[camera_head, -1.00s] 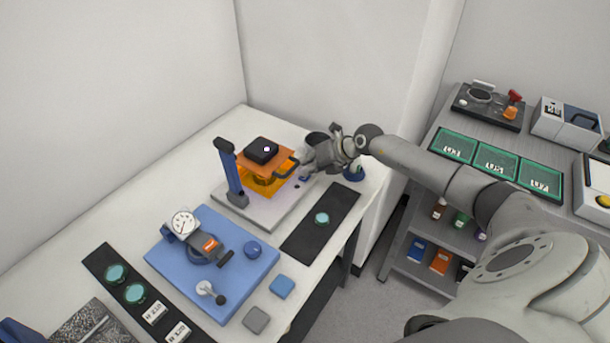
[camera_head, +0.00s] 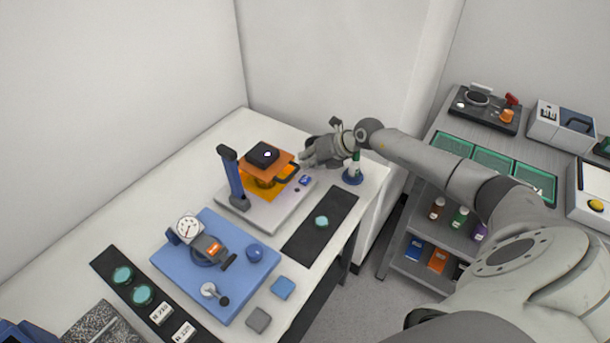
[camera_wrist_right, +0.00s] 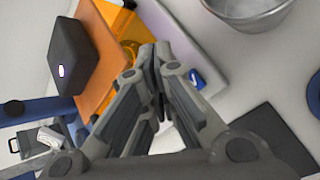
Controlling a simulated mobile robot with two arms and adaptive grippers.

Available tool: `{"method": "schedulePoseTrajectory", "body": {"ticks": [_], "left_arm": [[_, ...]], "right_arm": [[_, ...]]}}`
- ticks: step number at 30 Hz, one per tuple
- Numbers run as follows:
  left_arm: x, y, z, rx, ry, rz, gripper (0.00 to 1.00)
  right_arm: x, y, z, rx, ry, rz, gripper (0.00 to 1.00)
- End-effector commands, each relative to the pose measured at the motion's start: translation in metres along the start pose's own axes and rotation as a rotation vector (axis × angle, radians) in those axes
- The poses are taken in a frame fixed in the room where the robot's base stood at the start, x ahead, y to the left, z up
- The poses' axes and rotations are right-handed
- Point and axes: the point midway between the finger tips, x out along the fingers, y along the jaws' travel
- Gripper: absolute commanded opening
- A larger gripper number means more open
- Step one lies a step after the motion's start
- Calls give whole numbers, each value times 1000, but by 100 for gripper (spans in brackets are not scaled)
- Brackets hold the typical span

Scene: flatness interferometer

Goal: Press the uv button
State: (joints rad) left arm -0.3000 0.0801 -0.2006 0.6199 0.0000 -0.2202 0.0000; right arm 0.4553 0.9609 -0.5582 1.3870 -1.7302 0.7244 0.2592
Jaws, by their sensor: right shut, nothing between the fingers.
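The interferometer stands on a pale base plate (camera_head: 240,211), with a blue post, an orange shield (camera_head: 281,158) and a black lamp box (camera_head: 258,153) on top. A small lit spot with a violet tint shows on the box, also in the right wrist view (camera_wrist_right: 61,71). A small blue labelled block (camera_head: 305,181) sits at the base's right edge, with a dark dot beside it; I cannot read its label. The block shows in the wrist view (camera_wrist_right: 198,79). My right gripper (camera_head: 304,163) is shut and empty, above and beside the block, apart from it. My left gripper is out of view.
A black mat (camera_head: 306,232) with a green disc lies in front of the base. A blue plate (camera_head: 178,268) with a dial gauge is nearer. A bottle on a blue foot (camera_head: 353,178) and a grey bowl (camera_wrist_right: 250,10) stand close to my right gripper. A shelf cart is at right.

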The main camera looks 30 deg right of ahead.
Motion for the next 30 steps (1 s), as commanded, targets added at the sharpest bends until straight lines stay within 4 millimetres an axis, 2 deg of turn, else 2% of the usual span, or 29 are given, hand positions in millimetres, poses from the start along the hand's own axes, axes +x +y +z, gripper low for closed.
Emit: {"method": "schedulePoseTrajectory", "body": {"ticks": [1, 7, 30], "left_arm": [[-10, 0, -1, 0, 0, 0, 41], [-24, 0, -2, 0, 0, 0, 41], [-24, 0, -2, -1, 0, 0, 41]], "right_arm": [[-7, 5, 5, 0, 0, 0, 0], [-20, 14, 14, -1, 1, 0, 0], [-19, 14, 14, 0, 0, 0, 0]]}}
